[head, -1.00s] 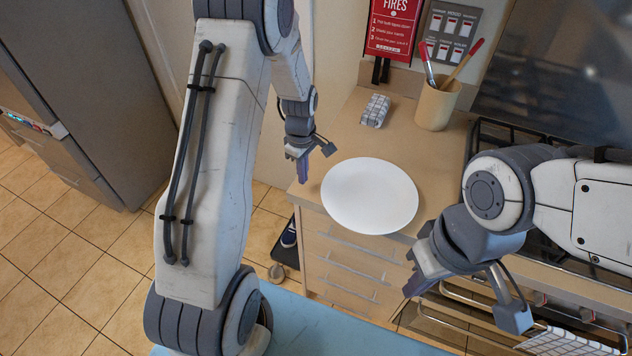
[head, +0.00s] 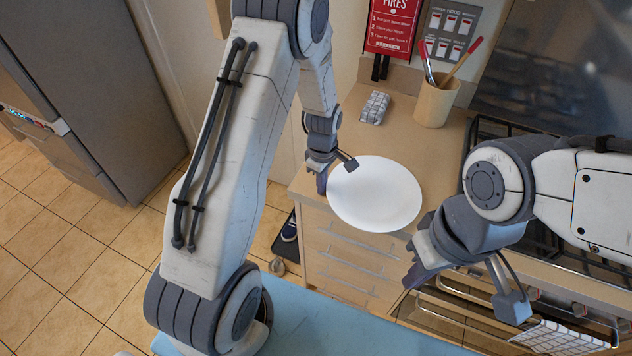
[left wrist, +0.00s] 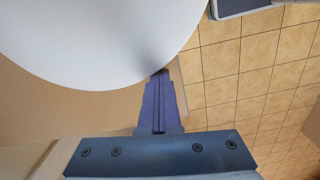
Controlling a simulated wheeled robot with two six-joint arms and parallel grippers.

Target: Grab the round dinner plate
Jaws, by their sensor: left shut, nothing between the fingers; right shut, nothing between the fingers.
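The round white dinner plate (head: 376,198) lies flat on the light wooden counter, close to its front edge. My left gripper (head: 321,188) points down at the plate's left rim. Its fingers are shut and empty. In the left wrist view the closed fingertips (left wrist: 160,76) meet or overlap the rim of the plate (left wrist: 85,38); I cannot tell whether they touch it. My right gripper (head: 411,280) is shut and empty, in front of the counter and below the plate in the head view.
A stove (head: 500,130) is to the right. A checked towel (head: 560,338) hangs at the lower right. Tiled floor (head: 60,250) lies left of the counter.

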